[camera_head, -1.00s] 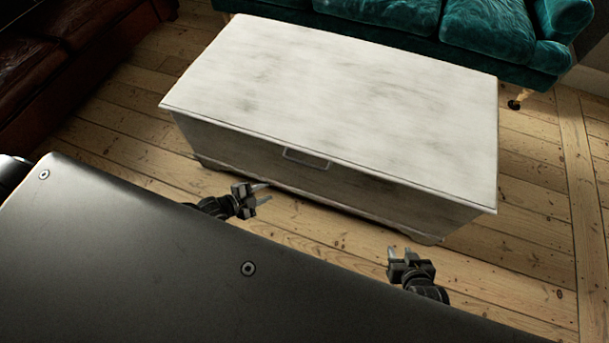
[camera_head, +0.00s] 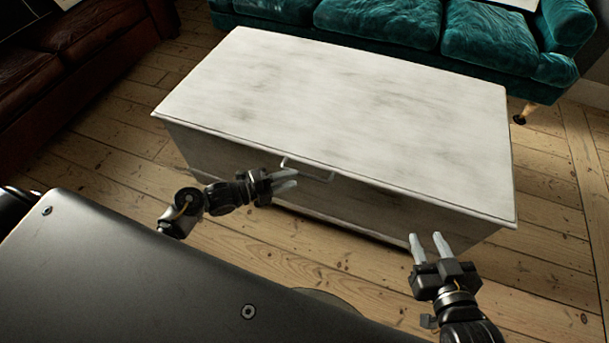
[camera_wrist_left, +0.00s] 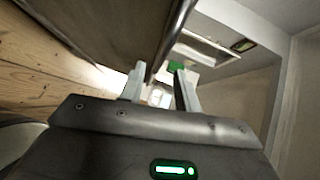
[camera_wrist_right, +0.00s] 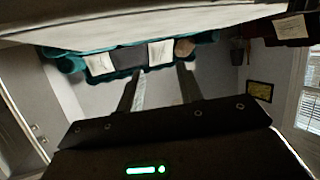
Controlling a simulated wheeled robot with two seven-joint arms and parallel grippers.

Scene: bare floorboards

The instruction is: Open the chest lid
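The chest (camera_head: 230,155) is a large whitewashed box, and its flat lid (camera_head: 340,110) is down on it. A thin metal handle (camera_head: 322,179) sits at the middle of the lid's front edge. My left gripper (camera_head: 297,179) is open, with its fingertips at the left end of the handle; I cannot tell whether they touch it. In the left wrist view the two fingers (camera_wrist_left: 157,80) are apart, close beside the chest front. My right gripper (camera_head: 426,238) is open and empty, in front of the chest's right part and apart from it; its spread fingers also show in the right wrist view (camera_wrist_right: 160,70).
A teal sofa (camera_head: 375,22) stands right behind the chest. A dark brown leather sofa (camera_head: 75,50) is at the far left. Bare floorboards (camera_head: 540,260) are clear in front of and to the right of the chest.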

